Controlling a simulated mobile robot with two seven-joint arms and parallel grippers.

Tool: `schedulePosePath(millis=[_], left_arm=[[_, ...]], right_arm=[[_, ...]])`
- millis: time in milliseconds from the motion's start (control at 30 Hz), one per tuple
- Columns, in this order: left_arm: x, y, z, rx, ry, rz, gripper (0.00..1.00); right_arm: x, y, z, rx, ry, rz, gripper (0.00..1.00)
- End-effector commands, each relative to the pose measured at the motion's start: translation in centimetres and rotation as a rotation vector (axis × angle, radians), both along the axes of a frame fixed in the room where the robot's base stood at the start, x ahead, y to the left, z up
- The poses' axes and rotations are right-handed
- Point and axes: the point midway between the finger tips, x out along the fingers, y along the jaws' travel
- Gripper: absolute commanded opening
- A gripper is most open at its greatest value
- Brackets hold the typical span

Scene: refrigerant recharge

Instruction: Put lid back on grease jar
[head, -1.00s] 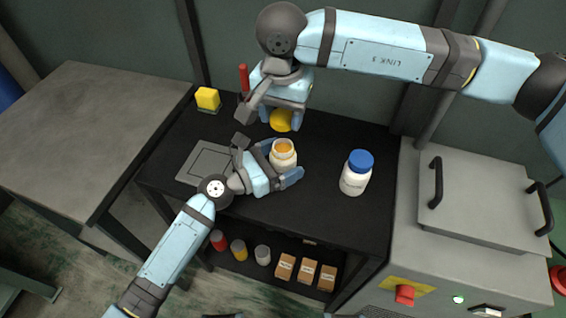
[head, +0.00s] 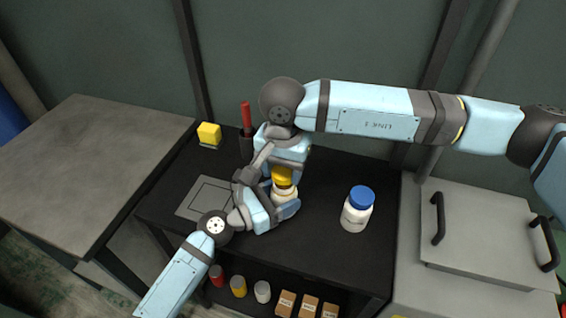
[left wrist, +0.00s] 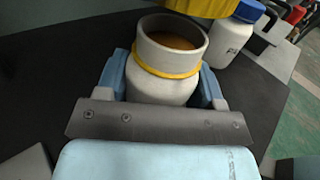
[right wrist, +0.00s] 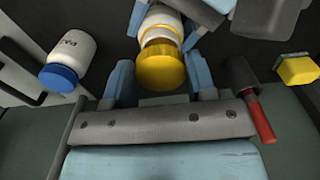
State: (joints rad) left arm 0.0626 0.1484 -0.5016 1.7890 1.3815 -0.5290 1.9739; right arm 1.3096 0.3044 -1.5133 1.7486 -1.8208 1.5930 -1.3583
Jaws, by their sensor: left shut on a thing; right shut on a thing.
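The white grease jar (head: 287,194) stands on the black bench, and my left gripper (head: 277,211) is shut around its body. In the left wrist view the jar (left wrist: 164,78) has an open mouth with brown-orange grease inside and a yellow ring below the rim. My right gripper (head: 288,172) is shut on the yellow lid (head: 282,176), held just above the jar. In the left wrist view the lid (left wrist: 205,6) sits above the far side of the mouth, apart from the rim. The right wrist view also shows the lid (right wrist: 161,69).
A white bottle with a blue cap (head: 357,209) stands to the right on the bench. A red-handled tool (head: 246,117) in a dark holder and a yellow block (head: 208,134) are at the back left. A grey plate (head: 204,197) lies left of my left gripper.

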Motion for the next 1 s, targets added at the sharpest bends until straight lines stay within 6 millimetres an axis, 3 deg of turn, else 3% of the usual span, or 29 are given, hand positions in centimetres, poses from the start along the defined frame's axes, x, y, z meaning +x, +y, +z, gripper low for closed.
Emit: schedulePosePath(millis=[367, 700, 1000], left_arm=[[0.0, 0.0, 0.0, 0.000, 0.000, 0.000, 0.19], [0.0, 0.0, 0.0, 0.000, 0.000, 0.000, 0.19], [0.0, 0.0, 0.0, 0.000, 0.000, 0.000, 0.19]], right_arm=[[0.0, 0.0, 0.0, 0.000, 0.000, 0.000, 0.30], [0.0, 0.0, -1.6, -0.001, 0.001, -0.001, 0.30], [0.0, 0.0, -1.7, 0.000, 0.000, 0.000, 0.30]])
